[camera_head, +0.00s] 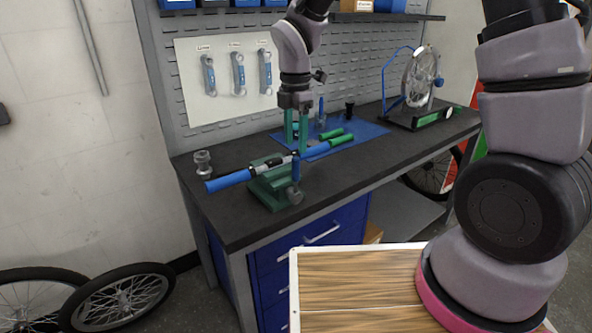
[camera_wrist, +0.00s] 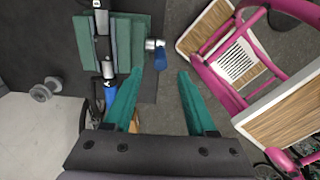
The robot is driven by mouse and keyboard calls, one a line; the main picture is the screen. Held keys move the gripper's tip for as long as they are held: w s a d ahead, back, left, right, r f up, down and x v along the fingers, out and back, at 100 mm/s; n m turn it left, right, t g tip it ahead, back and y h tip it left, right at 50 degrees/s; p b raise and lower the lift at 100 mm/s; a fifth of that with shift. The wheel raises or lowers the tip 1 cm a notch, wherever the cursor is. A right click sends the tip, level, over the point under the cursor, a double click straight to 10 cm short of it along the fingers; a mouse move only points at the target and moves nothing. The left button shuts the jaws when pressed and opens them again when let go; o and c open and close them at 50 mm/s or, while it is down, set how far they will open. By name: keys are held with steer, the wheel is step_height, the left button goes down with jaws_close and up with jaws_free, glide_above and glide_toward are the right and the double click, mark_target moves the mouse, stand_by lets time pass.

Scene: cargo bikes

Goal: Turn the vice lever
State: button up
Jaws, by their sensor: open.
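The green vice (camera_head: 268,188) stands at the bench's front edge; in the wrist view its jaws (camera_wrist: 122,45) are at upper left. Its lever (camera_head: 296,168) is a blue handle standing upright at a metal screw end (camera_head: 295,195). In the wrist view the lever (camera_wrist: 160,60) shows beside the screw end (camera_wrist: 152,44). A blue-ended bar (camera_head: 228,180) lies across the vice, apparently between the jaws. My gripper (camera_head: 296,128) points down above and behind the vice, open and empty. In the wrist view the lever appears between and beyond the fingertips (camera_wrist: 160,78).
A blue mat (camera_head: 370,132) with green-handled tools (camera_head: 341,140) lies behind the vice. A metal part (camera_head: 203,164) stands at the bench's left. A wheel stand (camera_head: 420,110) is at the right. Wrenches (camera_head: 238,75) hang on the back panel. Bicycle wheels (camera_head: 118,300) lean at lower left.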

mark_target(296, 169)
step_height(296, 169, down, 9)
steer(key=shift+f, duration=0.2)
steer(key=shift+c, duration=0.4)
jaws_close()
steer(key=shift+r, duration=0.1)
stand_by(1.1)
